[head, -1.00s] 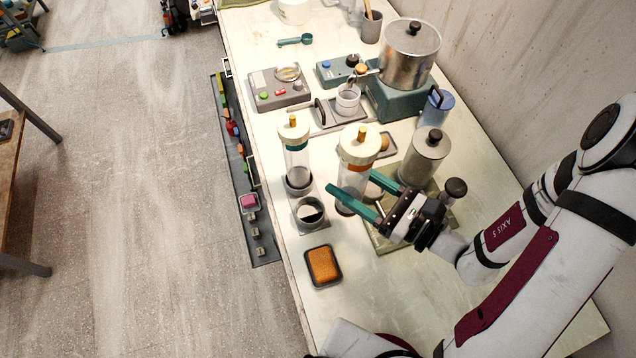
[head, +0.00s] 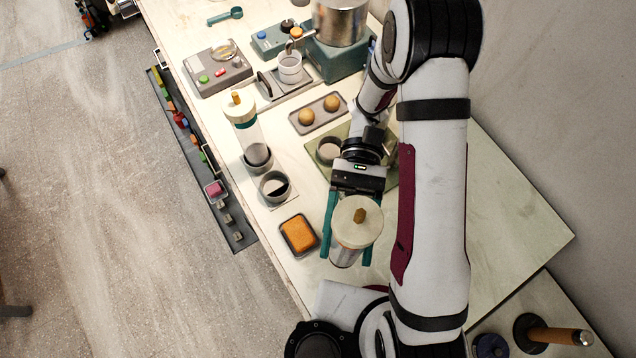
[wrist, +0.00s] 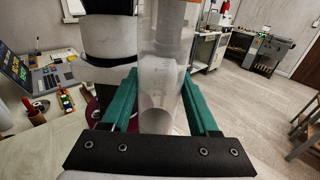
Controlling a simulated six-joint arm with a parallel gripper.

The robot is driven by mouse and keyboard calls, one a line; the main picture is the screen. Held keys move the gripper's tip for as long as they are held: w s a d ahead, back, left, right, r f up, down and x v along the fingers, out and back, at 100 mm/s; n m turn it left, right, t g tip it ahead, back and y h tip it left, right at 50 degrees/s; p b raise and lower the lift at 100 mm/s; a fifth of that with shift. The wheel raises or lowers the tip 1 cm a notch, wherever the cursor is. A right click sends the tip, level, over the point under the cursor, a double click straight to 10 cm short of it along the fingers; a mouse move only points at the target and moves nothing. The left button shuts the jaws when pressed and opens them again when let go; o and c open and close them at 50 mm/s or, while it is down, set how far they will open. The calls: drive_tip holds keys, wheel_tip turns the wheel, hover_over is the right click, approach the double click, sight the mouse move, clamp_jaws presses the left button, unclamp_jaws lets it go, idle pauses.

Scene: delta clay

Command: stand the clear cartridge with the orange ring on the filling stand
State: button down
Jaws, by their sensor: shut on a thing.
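The clear cartridge (head: 344,257) with a cream cap is held by my gripper (head: 345,228), shut around its clear body near my base, above the table. Its orange ring is mostly hidden under the cap in this view. Its clear tube (wrist: 163,95) stands between the teal fingers in the wrist view. A second clear cartridge (head: 246,128) with a teal ring stands upright in a dark round holder. Beside it is an empty round holder (head: 275,187) on a pale plate. Another round holder (head: 329,150) sits on the green mat (head: 313,167). I cannot tell which is the filling stand.
An orange sponge in a dark tray (head: 299,236) lies left of my gripper. A tray with two round brown items (head: 318,114), a grey button box (head: 218,68), a white cup (head: 290,67) and a metal pot (head: 340,22) stand farther back. The table's right part (head: 510,215) is bare.

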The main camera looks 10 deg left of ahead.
drive_tip(key=w+d+f+n+t+h, duration=0.1)
drive_tip(key=w+d+n+t+h, duration=0.7)
drive_tip(key=w+n+t+h, duration=0.5)
drive_tip(key=w+a+r+n+t+y, duration=0.1)
drive_tip(key=w+a+n+t, duration=0.4)
drive_tip(key=a+n+t, duration=0.3)
drive_tip(key=w+a+n+t+y, duration=0.2)
drive_tip(key=w+a+n+t, duration=0.4)
drive_tip(key=t, duration=0.4)
drive_tip(key=shift+s+a+f, duration=0.15)
drive_tip(key=shift+f, duration=0.55)
drive_tip(key=shift+s+a+f, duration=0.1)
drive_tip(key=shift+a+f, duration=0.1)
drive_tip(key=shift+f, duration=0.5)
drive_tip(key=shift+s+a+f, duration=0.15)
drive_tip(key=shift+f, duration=0.55)
drive_tip(key=shift+s+a, duration=0.1)
drive_tip(key=shift+f, duration=2)
drive_tip(key=shift+c, duration=0.3)
unclamp_jaws()
